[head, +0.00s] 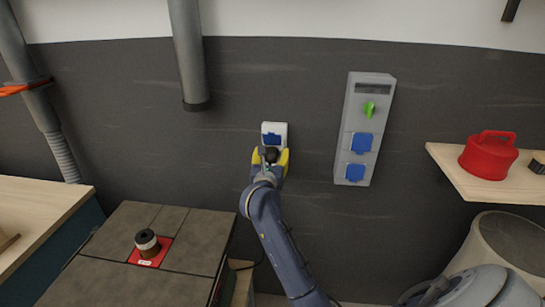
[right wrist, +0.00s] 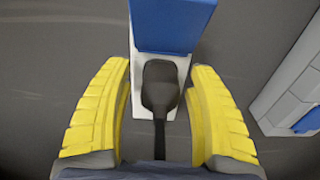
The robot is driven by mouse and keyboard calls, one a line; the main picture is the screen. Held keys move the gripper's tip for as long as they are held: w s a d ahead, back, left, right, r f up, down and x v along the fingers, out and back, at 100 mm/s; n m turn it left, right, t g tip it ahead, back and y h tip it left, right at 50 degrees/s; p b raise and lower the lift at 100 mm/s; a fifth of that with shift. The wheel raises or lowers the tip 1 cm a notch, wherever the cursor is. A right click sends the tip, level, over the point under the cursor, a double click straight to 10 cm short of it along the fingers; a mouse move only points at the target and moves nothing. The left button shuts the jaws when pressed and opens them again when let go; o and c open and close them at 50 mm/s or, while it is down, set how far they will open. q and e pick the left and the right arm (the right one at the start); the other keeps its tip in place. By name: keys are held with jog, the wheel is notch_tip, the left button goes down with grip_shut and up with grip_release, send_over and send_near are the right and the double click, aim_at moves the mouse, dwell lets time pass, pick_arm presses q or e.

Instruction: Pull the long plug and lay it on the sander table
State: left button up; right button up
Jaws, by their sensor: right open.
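The long plug (right wrist: 160,88) is black and sits in a white wall socket (head: 281,128) with a raised blue lid (head: 272,140). A black cable runs from the plug toward my wrist in the right wrist view. My right gripper (head: 270,158) has its yellow fingers on either side of the plug, with gaps visible on both sides in the right wrist view (right wrist: 160,82). It is open. The sander table (head: 110,280), grey and tiled, stands at the lower left of the head view. My left gripper is not in view.
A spindle (head: 147,242) on a red plate (head: 152,253) stands on the sander table, with bare top around it. A grey panel (head: 350,125) with blue covers is right of the socket. A shelf (head: 450,168) holds a red can (head: 488,158). A grey pipe (head: 187,50) hangs above.

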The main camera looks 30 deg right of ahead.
aim_at(270, 163)
grip_shut()
dwell(0.5)
jog(key=shift+s+a, duration=0.1)
jog(key=shift+v, duration=2.85)
jog(key=shift+v, duration=2.55)
